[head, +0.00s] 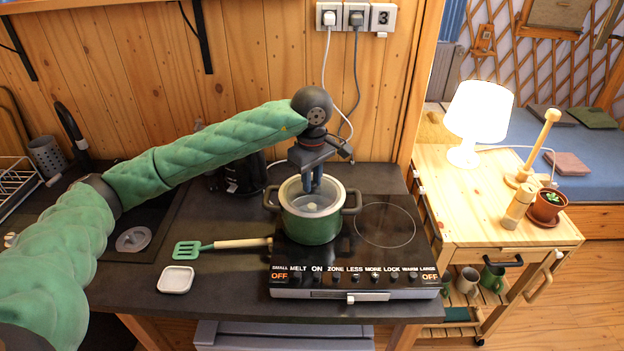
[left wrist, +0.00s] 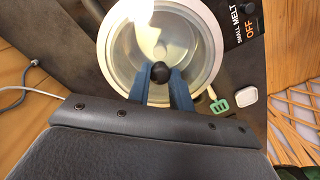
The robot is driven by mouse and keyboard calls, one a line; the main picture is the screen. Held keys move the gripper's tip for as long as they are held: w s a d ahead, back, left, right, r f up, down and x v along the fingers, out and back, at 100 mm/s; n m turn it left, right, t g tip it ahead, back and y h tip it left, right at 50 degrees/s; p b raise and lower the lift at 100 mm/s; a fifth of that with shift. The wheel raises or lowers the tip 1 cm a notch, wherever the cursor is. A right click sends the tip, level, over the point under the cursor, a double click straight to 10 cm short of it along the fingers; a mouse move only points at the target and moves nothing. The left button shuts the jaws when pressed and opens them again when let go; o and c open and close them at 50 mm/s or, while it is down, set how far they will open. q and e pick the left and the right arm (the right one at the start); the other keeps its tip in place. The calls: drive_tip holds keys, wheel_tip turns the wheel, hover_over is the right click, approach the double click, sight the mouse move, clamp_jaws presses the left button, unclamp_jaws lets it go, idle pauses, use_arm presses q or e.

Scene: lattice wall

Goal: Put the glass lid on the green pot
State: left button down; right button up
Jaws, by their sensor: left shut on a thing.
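The green pot (head: 311,230) stands on the left zone of the black hob, with a dark handle on each side. My left gripper (head: 312,187) is directly over the pot, pointing down. Its blue fingers (left wrist: 162,86) are shut on the dark knob of the glass lid (left wrist: 190,50). The clear lid is over the pot's opening, roughly centred and about level. I cannot tell whether its edge touches the pot rim all round. The fingers hide part of the lid in both views. My right gripper is in neither view.
The hob (head: 345,280) has a free right zone. A green spatula (head: 220,246) and a small white dish (head: 175,280) lie left of it. A black kettle (head: 241,175) stands behind, near my arm. A wooden cart with a white lamp (head: 478,115) is at right.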

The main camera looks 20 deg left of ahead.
use_arm(q)
drive_tip(key=shift+f, duration=0.1)
drive_tip(key=c, duration=1.3)
unclamp_jaws()
drive_tip(key=shift+o, duration=0.2)
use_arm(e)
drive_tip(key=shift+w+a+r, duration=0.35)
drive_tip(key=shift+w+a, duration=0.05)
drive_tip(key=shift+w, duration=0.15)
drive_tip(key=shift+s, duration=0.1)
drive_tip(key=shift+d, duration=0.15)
